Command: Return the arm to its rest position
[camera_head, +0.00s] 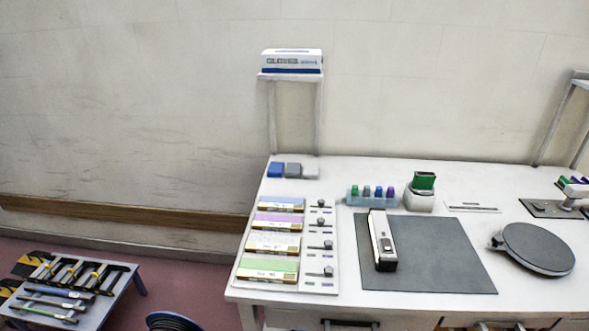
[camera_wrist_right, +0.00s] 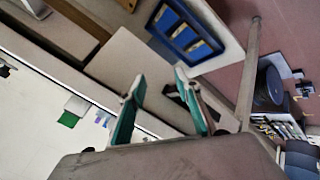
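My right gripper (camera_wrist_right: 160,84) shows in the right wrist view. Its two fingers with teal pads stand apart, and nothing is seen between them. Neither gripper nor arm shows in the head view. My left gripper is in neither view.
In the head view, a white workbench (camera_head: 520,296) holds a dark grey mat (camera_head: 435,262) with a black-and-white device (camera_head: 382,242) on it, a round dark plate (camera_head: 538,249) and a board of colored packs (camera_head: 317,287). A low tool table (camera_head: 112,296) stands left. A blue tray (camera_wrist_right: 187,32) shows in the wrist view.

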